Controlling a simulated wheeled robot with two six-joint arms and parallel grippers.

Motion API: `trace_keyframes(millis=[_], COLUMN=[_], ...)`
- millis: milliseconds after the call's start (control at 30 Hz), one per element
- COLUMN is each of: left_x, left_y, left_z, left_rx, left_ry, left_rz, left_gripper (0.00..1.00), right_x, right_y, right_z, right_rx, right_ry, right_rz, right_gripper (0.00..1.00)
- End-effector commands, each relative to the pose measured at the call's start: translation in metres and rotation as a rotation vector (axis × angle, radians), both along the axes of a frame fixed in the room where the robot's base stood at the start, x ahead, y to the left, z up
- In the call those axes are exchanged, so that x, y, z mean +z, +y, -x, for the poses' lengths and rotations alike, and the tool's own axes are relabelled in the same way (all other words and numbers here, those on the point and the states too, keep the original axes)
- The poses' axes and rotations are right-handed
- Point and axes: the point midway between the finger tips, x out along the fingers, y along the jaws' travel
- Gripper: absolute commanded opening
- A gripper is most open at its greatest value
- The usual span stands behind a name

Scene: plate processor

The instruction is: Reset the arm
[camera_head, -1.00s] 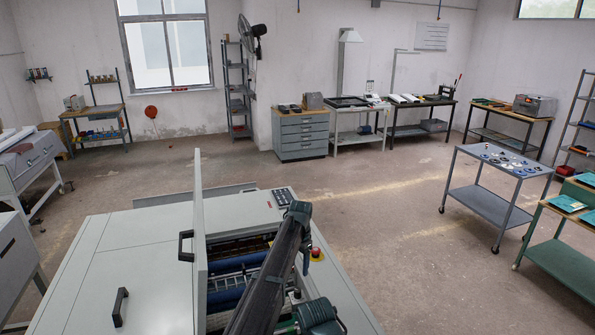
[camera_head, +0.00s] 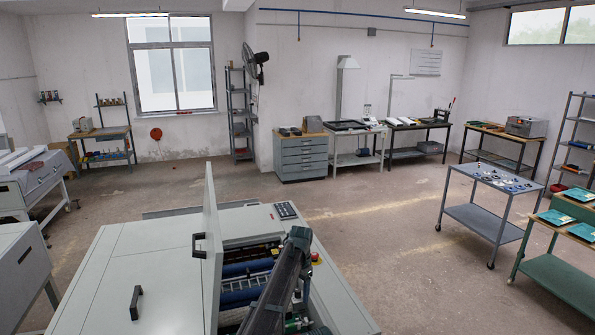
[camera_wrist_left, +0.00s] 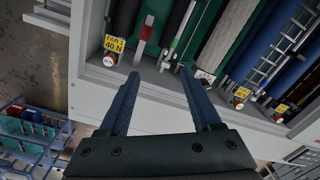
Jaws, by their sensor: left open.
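My left arm lies over the open bay of the grey plate processor (camera_head: 130,270) in the head view, where its gripper is hard to make out. In the left wrist view my left gripper (camera_wrist_left: 159,74) is open and empty, its two dark fingers apart. The fingertips point at the inner edge of the bay, near a yellow label (camera_wrist_left: 118,43) and a small red block (camera_wrist_left: 146,29). Whether they touch anything I cannot tell. Blue and dark rollers (camera_wrist_left: 285,50) lie in the bay. My right gripper is not in view.
The processor's raised lid (camera_head: 210,250) stands upright left of my arm. A red button (camera_head: 316,257) is close on its right. A grey cart (camera_head: 470,217) and a green table (camera_head: 560,285) stand further right, with open floor (camera_head: 385,250) between.

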Motion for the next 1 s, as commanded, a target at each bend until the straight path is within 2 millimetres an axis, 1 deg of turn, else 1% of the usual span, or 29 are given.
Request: trace_keyframes(millis=[33, 167, 333, 433, 533, 667, 700, 767, 800, 867, 900, 967, 1000], left_x=[0.000, 0.000, 0.000, 0.000, 0.000, 0.000, 0.000, 0.000, 0.000, 0.000, 0.000, 0.000, 0.000], left_y=[0.007, 0.017, 0.034, 0.048, 0.065, 0.089, 0.097, 0.110, 0.118, 0.131, 0.138, 0.148, 0.154], left_z=[0.010, 0.023, 0.046, 0.065, 0.092, 0.133, 0.148, 0.172, 0.190, 0.216, 0.233, 0.258, 0.273], left_rx=[0.014, 0.049, 0.103, 0.148, 0.206, 0.301, 0.335, 0.390, 0.428, 0.489, 0.527, 0.585, 0.621], left_ry=[0.000, -0.003, -0.007, -0.010, -0.014, -0.021, -0.023, -0.027, -0.030, -0.034, -0.036, -0.040, -0.042], left_rz=[0.000, 0.003, 0.007, 0.010, 0.014, 0.022, 0.025, 0.029, 0.032, 0.037, 0.039, 0.044, 0.047], left_gripper=[0.65, 0.65, 0.65, 0.65, 0.65, 0.65, 0.65, 0.65, 0.65, 0.65, 0.65, 0.65, 0.65], right_x=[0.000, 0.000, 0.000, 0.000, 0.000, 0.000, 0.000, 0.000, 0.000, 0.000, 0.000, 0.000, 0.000], right_y=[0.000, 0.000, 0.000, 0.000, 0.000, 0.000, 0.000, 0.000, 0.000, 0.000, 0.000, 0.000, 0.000], right_z=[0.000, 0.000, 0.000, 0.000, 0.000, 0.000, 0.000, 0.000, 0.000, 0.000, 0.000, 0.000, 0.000], right_rx=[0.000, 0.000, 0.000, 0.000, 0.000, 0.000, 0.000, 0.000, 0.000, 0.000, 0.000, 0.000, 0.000], right_ry=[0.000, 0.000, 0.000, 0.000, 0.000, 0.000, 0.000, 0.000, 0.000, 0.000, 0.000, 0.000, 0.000], right_rz=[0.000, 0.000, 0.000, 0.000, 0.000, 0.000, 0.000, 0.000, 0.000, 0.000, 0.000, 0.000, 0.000], right_gripper=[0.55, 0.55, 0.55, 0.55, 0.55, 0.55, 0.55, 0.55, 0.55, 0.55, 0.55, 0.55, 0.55])
